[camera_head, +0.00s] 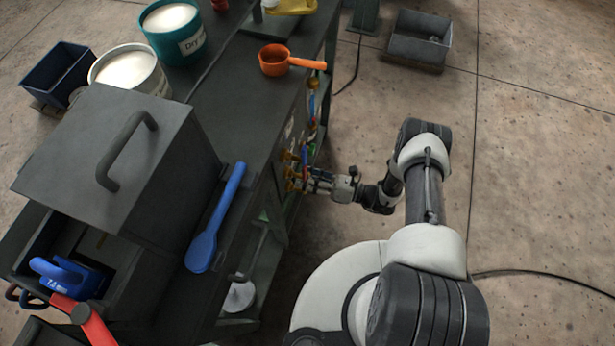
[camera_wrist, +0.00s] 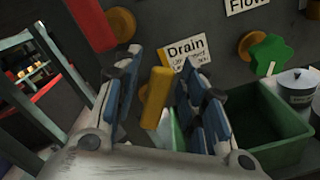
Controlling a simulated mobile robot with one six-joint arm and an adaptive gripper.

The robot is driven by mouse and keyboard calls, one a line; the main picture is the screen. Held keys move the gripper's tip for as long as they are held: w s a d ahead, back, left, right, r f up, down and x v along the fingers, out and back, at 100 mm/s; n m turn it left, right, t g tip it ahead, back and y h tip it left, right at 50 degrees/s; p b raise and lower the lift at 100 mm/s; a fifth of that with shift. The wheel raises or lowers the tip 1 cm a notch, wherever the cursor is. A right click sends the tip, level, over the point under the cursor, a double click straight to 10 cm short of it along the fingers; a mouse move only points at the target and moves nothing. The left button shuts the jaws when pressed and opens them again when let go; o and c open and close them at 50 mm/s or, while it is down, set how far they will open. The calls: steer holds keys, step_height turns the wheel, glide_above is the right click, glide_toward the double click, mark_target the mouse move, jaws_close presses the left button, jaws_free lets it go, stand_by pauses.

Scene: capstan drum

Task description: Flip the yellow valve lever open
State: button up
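The yellow valve lever (camera_wrist: 156,97) shows in the wrist view, tilted slightly, just below the "Drain" label (camera_wrist: 187,50). My gripper (camera_wrist: 164,72) has its two blue-padded fingers apart, one on each side of the lever, with visible gaps on both sides. Whether the fingers reach the lever's depth is hard to tell. In the head view my gripper (camera_head: 308,181) is at the side panel of the dark bench, among small colored valve parts. The lever itself cannot be made out clearly there.
In the wrist view a red part (camera_wrist: 92,22) is at upper left, a green knob (camera_wrist: 270,54) at right, and a green bin (camera_wrist: 262,128) with a lidded pot (camera_wrist: 298,88) beside it. An orange scoop (camera_head: 275,62) and blue spoon (camera_head: 213,225) lie on the bench.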

jaws_close()
stand_by(0.5)
steer(key=m, duration=0.1)
steer(key=w+f+m, duration=0.1)
steer(key=m, duration=0.1)
steer(key=shift+d, duration=0.2)
steer(key=shift+w+d+f+m, duration=0.15)
steer(key=shift+f+m, duration=0.4)
steer(key=shift+m, duration=0.8)
steer(key=shift+w+f+m, duration=0.2)
steer(key=shift+f+m, duration=0.3)
steer(key=shift+m, duration=0.9)
steer(key=shift+w+d+f+m, duration=0.15)
steer(key=shift+f+m, duration=0.4)
steer(key=shift+m, duration=0.8)
steer(key=shift+a, duration=0.15)
steer(key=shift+o, duration=0.2)
jaws_free()
